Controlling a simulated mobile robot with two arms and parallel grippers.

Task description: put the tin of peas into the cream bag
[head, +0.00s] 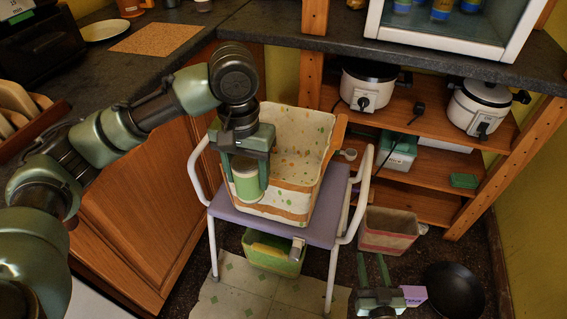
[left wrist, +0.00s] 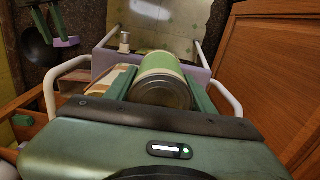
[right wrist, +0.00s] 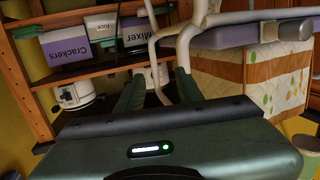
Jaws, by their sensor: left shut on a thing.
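The tin of peas (head: 246,184), with a green label and a pale band, is held in my left gripper (head: 249,182). In the left wrist view the tin (left wrist: 163,78) lies between the two fingers with its metal end toward the camera. The cream bag (head: 312,135), patterned with small leaves and brown trim, stands open on a purple-seated chair. In the head view the tin overlaps the bag's left front part; I cannot tell whether it is over the opening. My right gripper (head: 374,268) is low at the right of the chair, its fingers (right wrist: 158,92) apart and empty.
The purple seat (head: 240,216) has white armrests (head: 356,205) on both sides. A green bin (head: 272,252) is below it, and a pinkish bin (head: 388,232) stands at right. Wooden shelves (head: 440,162) with cookers are behind. A black pan (head: 455,288) lies on the floor.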

